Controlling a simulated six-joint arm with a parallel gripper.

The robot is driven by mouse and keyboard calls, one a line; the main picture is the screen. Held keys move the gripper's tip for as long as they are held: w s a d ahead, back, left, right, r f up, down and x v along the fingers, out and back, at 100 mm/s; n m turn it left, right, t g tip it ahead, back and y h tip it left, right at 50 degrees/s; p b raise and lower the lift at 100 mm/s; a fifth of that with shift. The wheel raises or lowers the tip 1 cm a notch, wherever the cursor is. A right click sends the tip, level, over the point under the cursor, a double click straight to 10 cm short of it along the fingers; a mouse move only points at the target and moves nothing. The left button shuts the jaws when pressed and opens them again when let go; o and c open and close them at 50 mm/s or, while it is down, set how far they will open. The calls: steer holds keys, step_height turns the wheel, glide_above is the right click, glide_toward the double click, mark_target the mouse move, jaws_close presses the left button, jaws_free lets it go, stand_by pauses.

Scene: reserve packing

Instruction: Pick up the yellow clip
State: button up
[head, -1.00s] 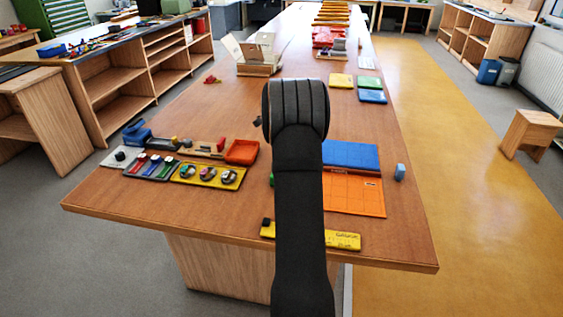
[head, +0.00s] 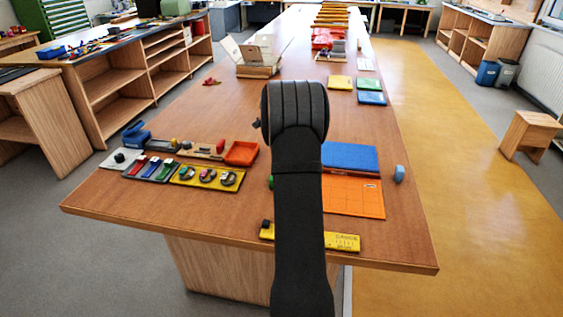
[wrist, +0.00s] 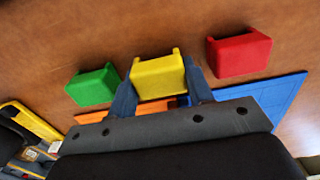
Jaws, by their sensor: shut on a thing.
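The yellow clip (wrist: 157,76) is a small yellow block in the wrist view, between the blue fingers of my gripper (wrist: 161,82). The fingers are shut on its two sides. A green clip (wrist: 93,87) is to the left and a red clip (wrist: 239,53) to the right, both apart from the fingers. In the head view my arm hides the gripper and the yellow clip; a bit of green (head: 271,182) shows at the arm's left edge.
A yellow ruler (head: 343,241) lies near the front edge. Trays with small parts, such as the yellow tray (head: 235,183), are left.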

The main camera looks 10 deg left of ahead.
steer(key=r, duration=0.2)
steer(key=d+r, duration=0.1)
steer(key=r, duration=0.1)
steer(key=shift+s, duration=0.1)
steer(key=s+d+r, duration=0.3)
steer(key=d+r, duration=0.3)
steer(key=d, duration=0.4)
steer(key=shift+s, duration=0.2)
steer(key=shift+r, duration=0.1)
steer(key=shift+o, duration=0.8)
steer(key=shift+c, duration=0.8)
steer(key=shift+w+d+f, duration=0.25)
steer(key=shift+w+f, duration=0.5)
steer(key=shift+f, duration=0.6)
steer(key=shift+w+d+f, duration=0.25)
steer(key=shift+w+f, duration=0.55)
steer(key=shift+f, duration=0.55)
steer(key=shift+w+d+f, duration=0.25)
steer(key=shift+w+f, duration=0.5)
steer(key=shift+f, duration=0.6)
steer(key=shift+f, duration=0.9)
